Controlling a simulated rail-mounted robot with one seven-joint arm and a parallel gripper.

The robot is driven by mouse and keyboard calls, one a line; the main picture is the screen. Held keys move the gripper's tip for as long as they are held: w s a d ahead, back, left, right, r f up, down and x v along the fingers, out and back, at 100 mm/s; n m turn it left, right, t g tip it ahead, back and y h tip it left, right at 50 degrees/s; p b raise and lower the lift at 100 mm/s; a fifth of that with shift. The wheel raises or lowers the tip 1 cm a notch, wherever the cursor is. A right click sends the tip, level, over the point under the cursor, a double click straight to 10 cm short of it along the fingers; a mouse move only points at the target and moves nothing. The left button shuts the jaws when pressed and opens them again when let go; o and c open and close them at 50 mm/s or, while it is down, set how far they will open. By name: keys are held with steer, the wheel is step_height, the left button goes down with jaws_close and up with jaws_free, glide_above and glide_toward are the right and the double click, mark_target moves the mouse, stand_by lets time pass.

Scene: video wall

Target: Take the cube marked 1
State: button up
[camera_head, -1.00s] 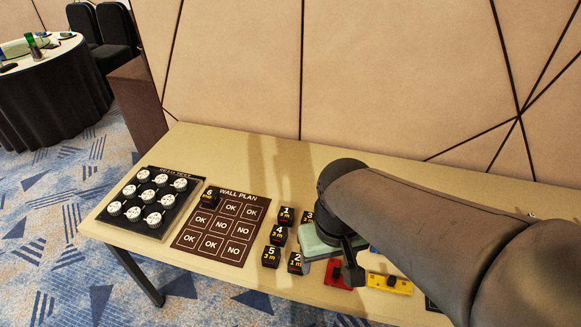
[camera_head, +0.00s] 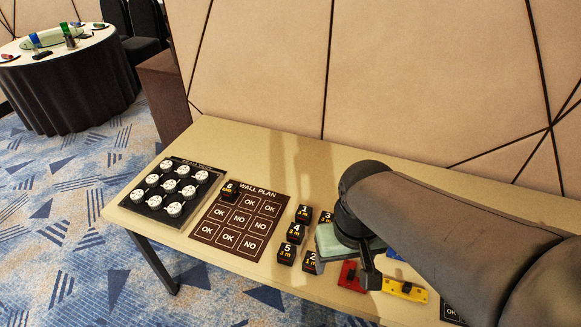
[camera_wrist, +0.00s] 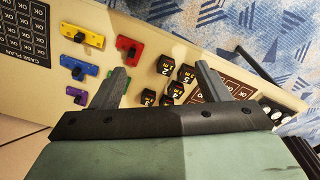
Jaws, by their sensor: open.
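The cube marked 1 (camera_head: 304,214) is black with a white number and a yellow "3 m". It stands on the table at the top left of a cluster of similar cubes, just above the cube marked 4 (camera_head: 295,234). In the wrist view the cube marked 1 (camera_wrist: 166,101) seems to be low in the cluster, its label hard to read. My gripper (camera_wrist: 160,68) is open and empty above the table, its two fingers spread on either side of the cubes in the wrist view. In the head view it is right of the cluster and my arm hides much of it.
Cubes marked 3 (camera_head: 327,217), 5 (camera_head: 287,254) and 2 (camera_head: 311,263) stand close by. The wall plan board (camera_head: 207,229) holds cube 6 (camera_head: 230,188). A rack of white discs (camera_head: 150,204) is at left. Red (camera_head: 349,275) and yellow (camera_head: 404,290) pieces lie at right.

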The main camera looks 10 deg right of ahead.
steer(key=w+d+f+m+y+b, duration=0.1)
steer(key=w+f+m+b, duration=0.2)
steer(key=w+m+b, duration=0.4)
steer(key=w+f+m+y+b, duration=0.1)
steer(key=w+f+m+b, duration=0.4)
steer(key=w, duration=0.4)
steer(key=m+t+y+b, duration=0.1)
steer(key=m+y+b, duration=0.1)
steer(key=m+b, duration=0.9)
glide_toward(304, 210)
steer(key=shift+m, duration=0.4)
steer(key=b+x, duration=0.1)
steer(key=x, duration=0.4)
steer(key=shift+s+a+r, duration=0.1)
steer(key=shift+s+a, duration=0.05)
steer(key=shift+d+b+x, duration=0.2)
steer(key=shift+b+x, duration=0.55)
steer(key=shift+x, duration=1.9)
steer(key=c, duration=1.1)
